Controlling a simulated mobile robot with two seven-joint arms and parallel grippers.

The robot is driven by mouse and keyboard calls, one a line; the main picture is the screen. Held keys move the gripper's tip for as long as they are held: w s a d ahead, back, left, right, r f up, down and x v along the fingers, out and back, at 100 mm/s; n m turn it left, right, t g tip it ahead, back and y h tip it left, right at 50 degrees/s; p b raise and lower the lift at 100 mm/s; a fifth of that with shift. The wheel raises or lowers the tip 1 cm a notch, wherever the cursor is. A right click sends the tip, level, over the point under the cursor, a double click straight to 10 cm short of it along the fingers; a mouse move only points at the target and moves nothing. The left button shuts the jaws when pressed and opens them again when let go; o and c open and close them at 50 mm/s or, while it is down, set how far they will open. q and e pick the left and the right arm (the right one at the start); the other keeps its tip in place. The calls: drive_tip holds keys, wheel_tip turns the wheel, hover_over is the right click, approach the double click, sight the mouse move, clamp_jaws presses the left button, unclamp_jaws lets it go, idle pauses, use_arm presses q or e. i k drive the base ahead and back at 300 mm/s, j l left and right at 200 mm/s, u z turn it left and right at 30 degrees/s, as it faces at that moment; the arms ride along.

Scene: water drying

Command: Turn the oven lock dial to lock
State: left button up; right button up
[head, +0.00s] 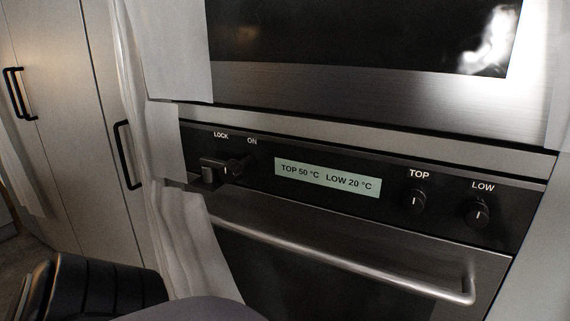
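The oven lock dial (236,168) is a dark round knob at the left end of the black control panel, in the head view. The words LOCK and ON stand above it, with LOCK on the left. A dark block with a small grey face (208,174) sits against the dial's left side. It may be my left gripper's tip, but I cannot tell for sure, nor whether it holds the dial. The dial's exact pointer angle is hard to read. My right gripper is out of view.
The display (328,180) reads TOP 50 °C and LOW 20 °C. The TOP knob (414,201) and LOW knob (478,213) are at the right. A long oven handle (340,257) projects below. Pale cabinet doors (60,130) with black handles stand left.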

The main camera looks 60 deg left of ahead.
sight(230, 171)
drive_tip(key=u, duration=0.4)
drive_tip(key=j+u, duration=0.1)
drive_tip(key=u, duration=0.7)
drive_tip(key=j+u, duration=0.15)
drive_tip(key=u, duration=0.65)
drive_tip(key=i+l+u, duration=0.1)
drive_tip(key=l+u, duration=0.15)
drive_tip(key=l, duration=0.1)
